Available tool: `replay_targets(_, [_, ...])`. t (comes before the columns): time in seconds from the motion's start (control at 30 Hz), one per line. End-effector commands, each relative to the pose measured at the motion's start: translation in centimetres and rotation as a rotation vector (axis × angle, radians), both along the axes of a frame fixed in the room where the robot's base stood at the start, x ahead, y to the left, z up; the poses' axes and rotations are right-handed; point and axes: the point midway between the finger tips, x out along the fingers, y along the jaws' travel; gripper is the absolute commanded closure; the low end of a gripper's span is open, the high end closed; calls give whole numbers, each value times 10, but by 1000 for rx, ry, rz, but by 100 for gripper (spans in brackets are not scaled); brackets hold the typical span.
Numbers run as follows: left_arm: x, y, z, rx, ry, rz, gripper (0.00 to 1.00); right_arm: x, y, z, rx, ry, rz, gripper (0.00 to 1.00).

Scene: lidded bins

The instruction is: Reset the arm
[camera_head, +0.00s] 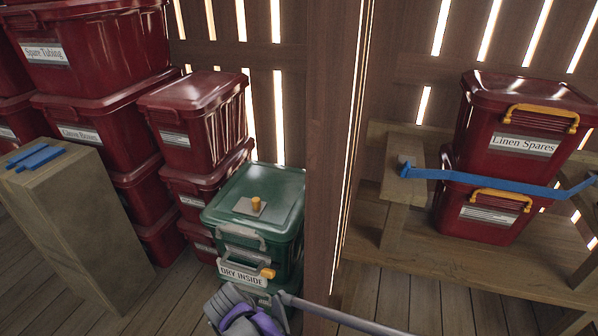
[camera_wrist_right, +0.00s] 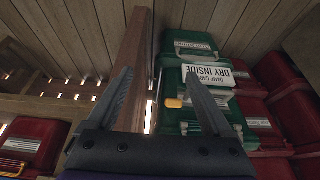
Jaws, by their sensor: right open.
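My right gripper (camera_wrist_right: 158,76) is open, with its two grey fingers spread and nothing between them. In the head view, the grey and purple end of my right arm (camera_head: 243,312) is at the bottom centre, in front of the green bins. An upper green bin (camera_head: 285,225) has a closed lid with an orange knob on a plate and a "DRY INSIDE" label. It also shows upside down in the right wrist view (camera_wrist_right: 200,125), beyond the fingers, with an orange latch. My left gripper is not in view.
Stacked red bins (camera_head: 100,65) fill the left. A wooden pedestal (camera_head: 75,210) carries blue strips (camera_head: 35,158). A wooden post (camera_head: 330,130) stands right of the green bins. Two red bins (camera_head: 515,150) sit on a wooden shelf (camera_head: 450,260), behind a blue strap (camera_head: 480,178).

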Motion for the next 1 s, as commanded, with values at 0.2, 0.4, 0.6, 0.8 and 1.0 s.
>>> replay_targets(0.2, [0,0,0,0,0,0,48,68,-75,80,19,-431,-101,15])
replay_targets(0.4, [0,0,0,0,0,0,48,93,-124,178,108,-823,-13,15])
replay_targets(0.6, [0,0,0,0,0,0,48,60,-134,229,219,-964,244,15])
replay_targets(0.8, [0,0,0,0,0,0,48,-21,-146,194,266,-752,492,15])
replay_targets(1.0, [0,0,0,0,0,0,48,-120,-202,114,180,-344,506,15])
